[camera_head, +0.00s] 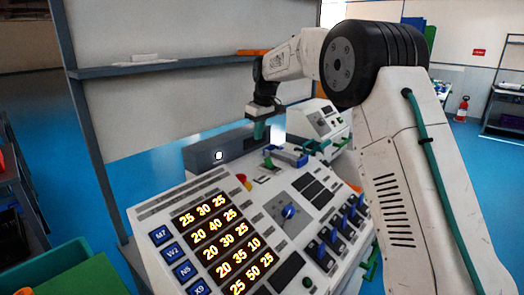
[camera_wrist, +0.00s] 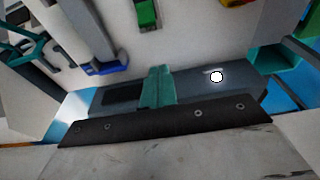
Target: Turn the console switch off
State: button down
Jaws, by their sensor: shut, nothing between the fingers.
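The console (camera_head: 160,215) stands in front of me with its sloped panel. A small green switch in a dark frame (camera_wrist: 146,14) shows at the top of the wrist view. It appears as a small green piece (camera_head: 267,162) near the console's far edge in the head view; I cannot tell its position. My gripper (camera_head: 260,130) hangs beyond that edge, over the dark grey box. Its teal fingers (camera_wrist: 157,85) are together and empty, apart from the switch, with the box behind them in the wrist view.
The dark grey box (camera_head: 200,158) has a lit white round spot. A blue-ended grey handle (camera_head: 287,155) stands beside the green piece. A red and yellow button (camera_head: 243,181), a blue knob (camera_head: 289,211) and several blue levers (camera_head: 340,228) are on the panel. A shelf (camera_head: 150,67) stands behind.

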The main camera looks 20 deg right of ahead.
send_near(255, 164)
jog(key=f, duration=0.3)
jog(key=w+a+f, duration=0.1)
jog(key=f, duration=0.1)
jog(key=shift+f, duration=0.15)
jog(key=shift+s+d+f, duration=0.1)
jog(key=shift+f, duration=0.2)
jog(key=shift+s+d+r, duration=0.45)
jog(key=shift+s, duration=0.25)
jog(key=shift+s+d+r, duration=0.45)
jog(key=shift+s, duration=0.2)
jog(key=shift+d, duration=0.1)
jog(key=shift+d+r, duration=0.1)
jog(key=shift+s+t, duration=0.1)
jog(key=shift+t, duration=0.2)
